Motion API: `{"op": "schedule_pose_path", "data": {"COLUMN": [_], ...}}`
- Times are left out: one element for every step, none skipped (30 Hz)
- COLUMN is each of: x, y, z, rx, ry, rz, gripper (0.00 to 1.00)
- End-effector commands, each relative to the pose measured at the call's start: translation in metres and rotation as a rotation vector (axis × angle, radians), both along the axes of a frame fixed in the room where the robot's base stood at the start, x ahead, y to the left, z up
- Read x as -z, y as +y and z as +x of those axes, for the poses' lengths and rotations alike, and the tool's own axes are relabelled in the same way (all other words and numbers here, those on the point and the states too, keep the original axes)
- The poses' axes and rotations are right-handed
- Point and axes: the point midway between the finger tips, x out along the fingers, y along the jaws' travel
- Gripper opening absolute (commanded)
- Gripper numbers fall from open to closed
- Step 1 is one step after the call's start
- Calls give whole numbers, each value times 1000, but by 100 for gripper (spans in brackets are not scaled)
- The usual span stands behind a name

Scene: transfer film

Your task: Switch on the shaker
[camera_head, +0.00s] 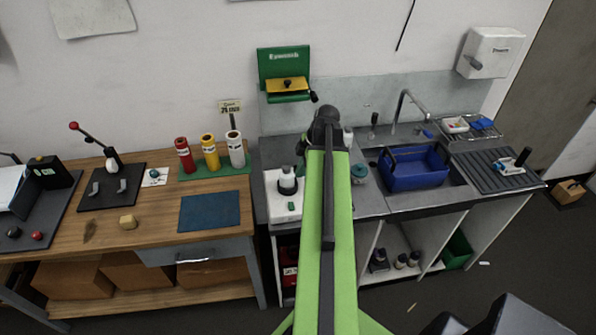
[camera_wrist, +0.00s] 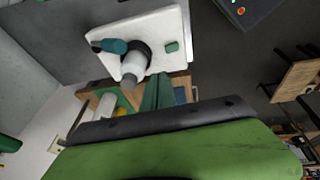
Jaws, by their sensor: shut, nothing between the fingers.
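The shaker (camera_head: 281,212) is a white flat box at the left end of the sink counter, with a grey-capped bottle (camera_head: 287,181) on it and a small green button (camera_head: 291,206) at its front. In the wrist view the shaker (camera_wrist: 165,27) shows at the top, with the bottle (camera_wrist: 134,66), a teal-capped part beside it and the green button (camera_wrist: 172,47) on its right. My gripper (camera_wrist: 157,78) is shut and empty, its dark green fingers below the button in that picture and seemingly apart from it. In the head view my arm hides most of the gripper.
A blue tub (camera_head: 412,168) sits in the sink, with a tap (camera_head: 404,108) behind it. A green dispenser (camera_head: 285,72) hangs on the wall above the shaker. Left, a wooden bench (camera_head: 150,215) holds red, yellow and white rolls and a blue mat (camera_head: 210,211).

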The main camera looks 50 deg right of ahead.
Motion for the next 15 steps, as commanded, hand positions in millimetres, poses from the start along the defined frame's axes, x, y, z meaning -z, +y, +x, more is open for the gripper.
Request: {"op": "schedule_pose_path", "data": {"x": [1, 1, 1, 1, 1, 0, -2, -3, -5, -5, -5, -4, -4, -4, -4], "y": [0, 0, 0, 0, 1, 4, 7, 12, 17, 21, 22, 22, 21, 21, 21], "z": [0, 0, 0, 0, 0, -3, -7, -12, -17, -21, -22, -21, -20, -19, -19], "rx": [0, 0, -1, -1, 0, -1, 0, -1, -2, -2, -3, -5, -6, -7, -7], "ry": [0, 0, 0, 0, 1, 4, 7, 13, 20, 25, 27, 28, 27, 27, 27], "rz": [0, 0, 0, 0, 1, 2, 4, 7, 11, 13, 15, 15, 15, 15, 15], "gripper": [0, 0, 0, 0, 0, 0, 0, 0, 0, 0, 0, 0, 0, 0, 0]}}
